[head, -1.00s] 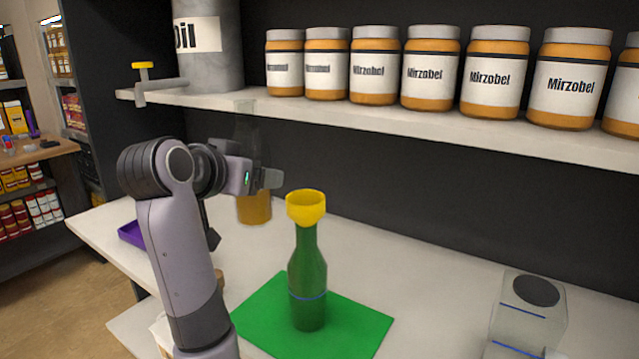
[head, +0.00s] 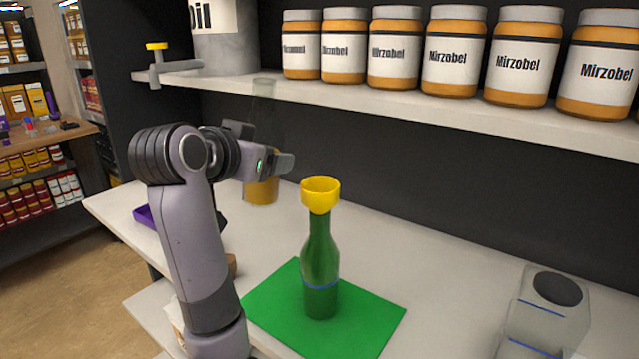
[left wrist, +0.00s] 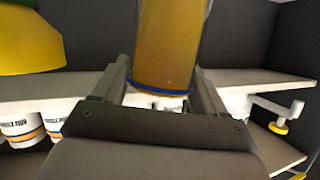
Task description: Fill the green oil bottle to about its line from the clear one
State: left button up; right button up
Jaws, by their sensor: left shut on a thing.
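My left gripper (head: 285,163) is shut on the clear bottle (head: 262,190), raised above the table and left of the funnel. The bottle is close to upright, with amber oil in its lower part; its neck shows faintly above the gripper. In the left wrist view, the clear bottle (left wrist: 168,45) stands between the fingers (left wrist: 158,100). The green oil bottle (head: 320,262) stands upright on a green mat (head: 265,307), with a blue line low on its body. A yellow funnel (head: 320,193) sits in its mouth. Its glass looks darker below the line. My right gripper is not in view.
A shelf (head: 420,104) with several Mirzobel jars (head: 454,55) and a grey oil drum with a yellow-handled tap (head: 157,62) runs above the table. A clear container with a dark round top (head: 557,289) stands at right. A purple tray (head: 143,216) lies behind my arm.

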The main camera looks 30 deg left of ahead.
pick_arm(q)
jog(key=shift+s+a, duration=0.1)
jog(key=shift+s, duration=0.15)
jog(key=shift+r+m+y, duration=0.15)
jog(key=shift+m+y, duration=0.45)
jog(key=shift+m, duration=0.3)
jog(key=shift+m+t+y, duration=0.6)
jog(key=shift+m+t, duration=0.2)
jog(key=shift+m, duration=0.4)
jog(key=shift+w+a+f+m+t+y, duration=0.1)
jog(key=shift+a+f+m+t+y, duration=0.25)
jog(key=shift+m, duration=0.45)
jog(key=shift+f, duration=0.1)
jog(key=shift+a+f+m+t+y, duration=0.25)
jog(key=shift+a+f+m+t, duration=0.3)
jog(key=shift+m, duration=0.35)
jog(key=shift+a+f+m+b, duration=0.1)
jog(key=shift+a+m+b, duration=0.1)
jog(key=shift+m+b, duration=0.15)
dwell(0.5)
jog(key=shift+w+a+m+t+b, duration=0.15)
jog(key=shift+m+t+b, duration=0.35)
jog(key=shift+m+b, duration=0.6)
dwell(1.4)
